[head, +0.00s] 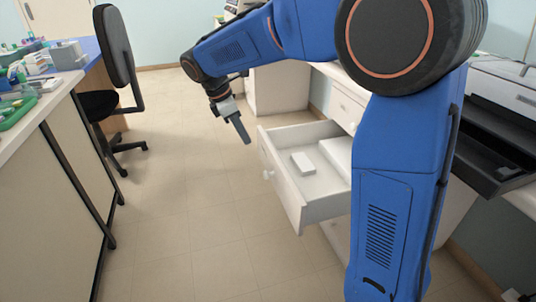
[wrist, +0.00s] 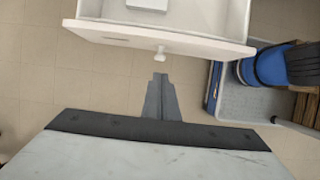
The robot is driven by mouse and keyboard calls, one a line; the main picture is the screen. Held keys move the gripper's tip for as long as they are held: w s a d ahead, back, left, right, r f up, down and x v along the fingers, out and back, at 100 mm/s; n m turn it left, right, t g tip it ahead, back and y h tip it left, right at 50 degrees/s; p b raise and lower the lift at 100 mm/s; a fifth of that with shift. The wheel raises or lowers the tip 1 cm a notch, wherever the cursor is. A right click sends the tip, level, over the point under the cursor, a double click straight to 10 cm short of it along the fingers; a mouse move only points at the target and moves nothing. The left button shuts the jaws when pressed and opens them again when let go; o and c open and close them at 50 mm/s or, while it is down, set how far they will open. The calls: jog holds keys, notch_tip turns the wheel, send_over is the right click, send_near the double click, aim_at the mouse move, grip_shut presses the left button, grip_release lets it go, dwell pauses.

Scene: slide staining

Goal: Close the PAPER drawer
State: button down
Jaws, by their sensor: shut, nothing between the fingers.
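A white drawer (head: 283,188) is pulled well out of the white cabinet on the right in the head view. Its round knob (head: 268,174) is on the front panel. I cannot read any PAPER label. A small white box (head: 303,163) and a larger white block, partly hidden by my arm, lie inside. My gripper (head: 245,138) is shut and empty, pointing down, outside the drawer front. In the wrist view the drawer front (wrist: 200,43) spans the top, and its knob (wrist: 160,52) lies just beyond my shut fingertips (wrist: 160,77). A gap shows between them.
A drawer front (head: 345,108) above looks closed. A printer (head: 505,95) stands on the counter at right. A lab bench (head: 45,175) with a green tray (head: 15,113) is at left, with a black chair (head: 115,60) behind it. The floor (head: 185,190) between is clear.

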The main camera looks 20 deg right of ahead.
jog(key=shift+d+f, duration=1.25)
jog(key=shift+f, duration=0.3)
jog(key=shift+d+f, duration=1.3)
jog(key=shift+f, duration=0.25)
jog(key=shift+d+f, duration=1.25)
jog(key=shift+f, duration=0.3)
jog(key=d, duration=2.9)
jog(key=shift+d, duration=0.25)
jog(key=shift+a, duration=0.15)
